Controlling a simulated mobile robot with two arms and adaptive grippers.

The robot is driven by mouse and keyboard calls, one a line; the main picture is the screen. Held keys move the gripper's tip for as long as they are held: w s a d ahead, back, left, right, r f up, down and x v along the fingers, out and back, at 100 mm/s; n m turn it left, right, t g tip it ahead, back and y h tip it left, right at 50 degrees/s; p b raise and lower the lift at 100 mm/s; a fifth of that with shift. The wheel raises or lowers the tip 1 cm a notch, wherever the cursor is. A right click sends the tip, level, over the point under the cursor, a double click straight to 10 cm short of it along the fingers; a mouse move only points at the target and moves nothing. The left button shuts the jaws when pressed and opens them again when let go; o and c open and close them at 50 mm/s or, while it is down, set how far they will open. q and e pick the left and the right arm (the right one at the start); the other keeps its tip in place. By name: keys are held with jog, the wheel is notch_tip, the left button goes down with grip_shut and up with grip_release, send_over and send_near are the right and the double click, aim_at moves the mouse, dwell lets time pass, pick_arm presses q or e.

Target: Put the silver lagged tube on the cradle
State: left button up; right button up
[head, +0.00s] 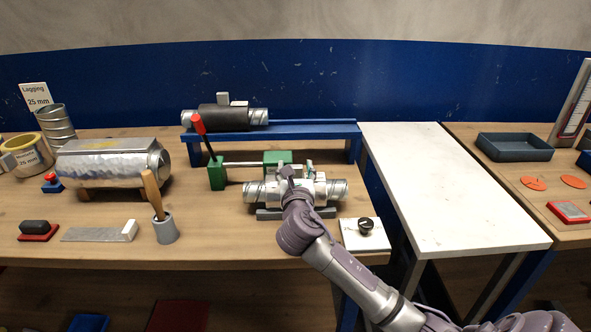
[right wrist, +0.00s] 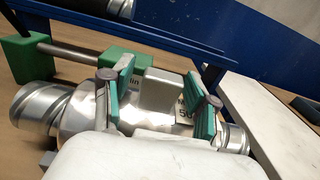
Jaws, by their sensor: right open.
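The silver lagged tube (head: 328,189) has ribbed metal ends and sits level over a low dark grey base (head: 268,214) near the front of the wooden bench. I cannot tell whether this base is the cradle. My right gripper (head: 297,172) is over the tube's middle and hides part of it. In the right wrist view, its green-padded fingers (right wrist: 160,92) are open on either side of a grey block (right wrist: 158,93) on top of the tube (right wrist: 75,112). Gaps show between the pads and block. A partly hidden label lies behind them. My left gripper is not in view.
A black lagged tube (head: 225,118) lies on a blue rack (head: 310,130) behind. A green clamp with a red handle (head: 198,125) stands left of the silver tube. A large silver cylinder (head: 110,165) and mallet pot (head: 165,229) are farther left. The white table (head: 450,190) is clear.

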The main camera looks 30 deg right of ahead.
jog(key=shift+r, duration=0.15)
jog(key=v, duration=1.2)
jog(key=shift+s, duration=0.1)
